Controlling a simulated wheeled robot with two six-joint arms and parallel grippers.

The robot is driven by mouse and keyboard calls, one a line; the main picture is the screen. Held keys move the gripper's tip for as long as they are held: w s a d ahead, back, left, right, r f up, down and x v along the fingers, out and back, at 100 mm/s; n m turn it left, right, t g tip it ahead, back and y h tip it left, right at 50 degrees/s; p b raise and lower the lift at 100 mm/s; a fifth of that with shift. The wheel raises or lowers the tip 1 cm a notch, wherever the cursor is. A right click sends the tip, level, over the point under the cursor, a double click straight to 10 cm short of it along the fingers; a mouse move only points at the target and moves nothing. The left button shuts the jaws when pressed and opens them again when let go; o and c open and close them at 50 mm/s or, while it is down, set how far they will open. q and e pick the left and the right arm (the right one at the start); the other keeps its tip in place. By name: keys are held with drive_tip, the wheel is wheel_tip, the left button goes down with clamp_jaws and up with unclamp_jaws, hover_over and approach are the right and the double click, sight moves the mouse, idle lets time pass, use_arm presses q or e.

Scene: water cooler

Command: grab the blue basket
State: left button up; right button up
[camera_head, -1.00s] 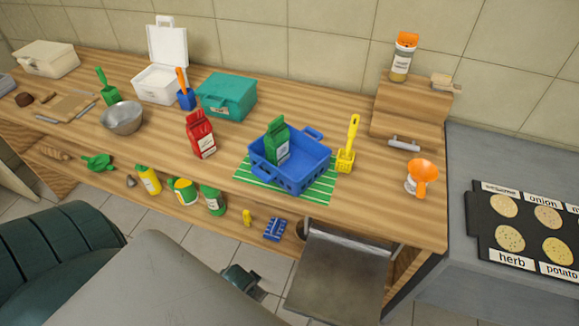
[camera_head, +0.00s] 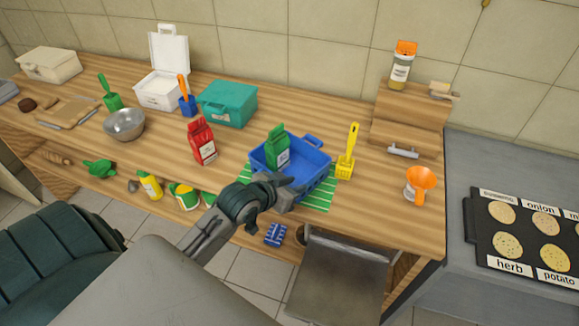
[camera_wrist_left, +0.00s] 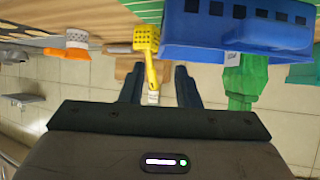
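The blue basket (camera_head: 313,171) stands on a green-striped mat (camera_head: 318,203) on the wooden counter, with a green bag (camera_head: 277,147) upright inside it. My left gripper (camera_head: 291,186) is at the basket's near side and hides part of its front wall. In the left wrist view, which is upside down, the left gripper (camera_wrist_left: 158,88) has its two fingers apart with nothing held between them. The basket (camera_wrist_left: 240,32) lies ahead and to the right of the fingers there. I cannot tell whether the gripper touches it. My right gripper is not in view.
A yellow slotted scoop (camera_head: 346,165) stands close to the basket's right side. A red bag (camera_head: 201,143) and a teal case (camera_head: 229,103) are to its left. Bare counter lies between scoop and shaker.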

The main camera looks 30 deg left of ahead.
sight(315, 174)
use_arm(q)
drive_tip(key=x, duration=0.3)
drive_tip(key=r+p+x, duration=0.1)
drive_tip(key=x, duration=0.1)
drive_tip(key=shift+w+f, duration=0.2)
drive_tip(key=shift+w, duration=0.25)
drive_tip(key=p+x, duration=0.2)
drive_tip(key=x, duration=0.3)
drive_tip(key=shift+w+r+p, duration=0.1)
drive_tip(key=shift+w+p, duration=0.05)
drive_tip(key=shift+p, duration=0.15)
drive_tip(key=shift+w, duration=0.25)
drive_tip(key=shift+s, duration=0.1)
drive_tip(key=shift+c, duration=0.4)
clamp_jaws()
